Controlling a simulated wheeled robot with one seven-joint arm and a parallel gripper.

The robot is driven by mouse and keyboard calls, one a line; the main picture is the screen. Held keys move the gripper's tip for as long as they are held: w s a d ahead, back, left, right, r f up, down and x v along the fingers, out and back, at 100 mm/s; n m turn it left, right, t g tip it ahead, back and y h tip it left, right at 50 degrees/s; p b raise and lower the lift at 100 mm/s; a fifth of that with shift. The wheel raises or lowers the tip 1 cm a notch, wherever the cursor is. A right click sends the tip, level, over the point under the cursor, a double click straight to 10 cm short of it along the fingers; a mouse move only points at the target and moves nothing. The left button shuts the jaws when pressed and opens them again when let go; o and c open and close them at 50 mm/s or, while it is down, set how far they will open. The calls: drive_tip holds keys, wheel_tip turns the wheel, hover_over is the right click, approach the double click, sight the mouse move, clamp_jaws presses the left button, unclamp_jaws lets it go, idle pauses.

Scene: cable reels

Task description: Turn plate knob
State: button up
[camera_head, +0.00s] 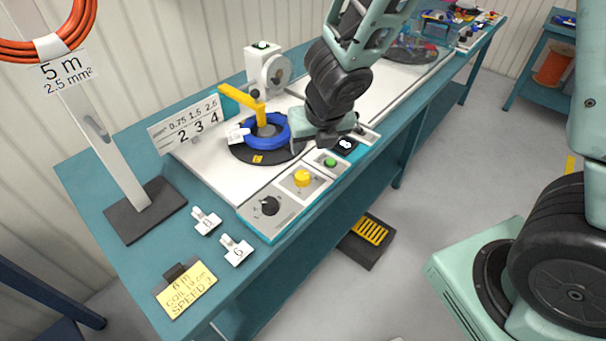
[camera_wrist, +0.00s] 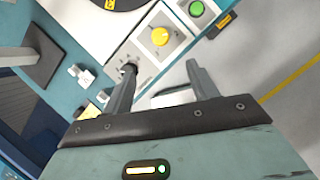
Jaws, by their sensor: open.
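A green button (camera_head: 330,162) is farther along. My gripper (camera_wrist: 160,66) is open and empty above the panel. In the head view its body (camera_head: 322,126) is beyond the yellow knob, near the green button and display. In the wrist view the yellow knob (camera_wrist: 160,36) shows beyond the gap between the fingers. I see no contact with either knob.
White tags (camera_head: 236,250) and a yellow note (camera_head: 187,291) lie left. A post stands at left. A foot pedal (camera_head: 368,240) is on the floor.

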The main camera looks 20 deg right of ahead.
sight(303, 175)
drive_tip(key=shift+n, duration=0.3)
drive_tip(key=b+x, duration=1.1)
drive_tip(key=x, duration=0.6)
drive_tip(key=shift+w+f, duration=0.15)
drive_tip(key=shift+f, duration=0.2)
drive_tip(key=shift+c, duration=0.3)
drive_tip(key=c, duration=0.9)
